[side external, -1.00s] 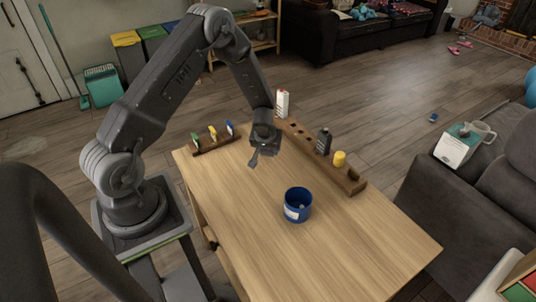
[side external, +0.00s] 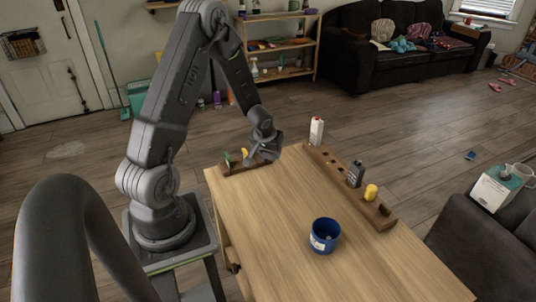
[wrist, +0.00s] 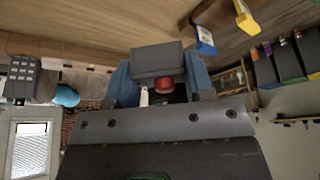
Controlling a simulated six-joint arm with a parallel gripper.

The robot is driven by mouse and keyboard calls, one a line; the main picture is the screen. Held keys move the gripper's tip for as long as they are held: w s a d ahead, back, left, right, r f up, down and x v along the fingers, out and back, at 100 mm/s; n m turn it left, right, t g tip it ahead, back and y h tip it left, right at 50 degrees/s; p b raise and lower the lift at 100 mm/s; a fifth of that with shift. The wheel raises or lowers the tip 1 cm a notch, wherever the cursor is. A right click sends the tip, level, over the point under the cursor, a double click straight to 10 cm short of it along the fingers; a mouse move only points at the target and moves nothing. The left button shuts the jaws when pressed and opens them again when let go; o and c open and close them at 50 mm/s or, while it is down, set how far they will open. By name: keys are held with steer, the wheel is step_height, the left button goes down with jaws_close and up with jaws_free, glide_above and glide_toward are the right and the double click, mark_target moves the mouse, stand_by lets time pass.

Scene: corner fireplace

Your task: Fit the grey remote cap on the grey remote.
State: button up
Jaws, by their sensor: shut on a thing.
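The grey remote (side external: 355,175) stands upright in the long wooden rack on the right side of the table, with pale marks on its front. It also shows at the left edge of the wrist view (wrist: 20,78), with its buttons visible. My gripper (side external: 252,156) is above the table's far left corner, near the small rack and well left of the remote. In the wrist view a grey block, seemingly the grey remote cap (wrist: 157,60), sits between the bluish fingers. My gripper is shut on it. In the side view the cap is too small to make out.
A blue cup (side external: 325,235) stands mid-table. The small rack (side external: 240,169) holds coloured pieces close by my gripper. The table's front is clear.

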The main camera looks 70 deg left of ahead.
steer(key=w+d+r+m, duration=0.2)
steer(key=w, duration=0.7)
step_height(320, 180, up, 8)
steer(key=m+t+h, duration=0.1)
steer(key=m+h, duration=0.2)
steer(key=m, duration=0.4)
glide_above(360, 160)
steer(key=shift+s, duration=0.1)
steer(key=shift+f, duration=3.25)
steer(key=shift+f, duration=1.45)
steer(key=o, duration=0.9)
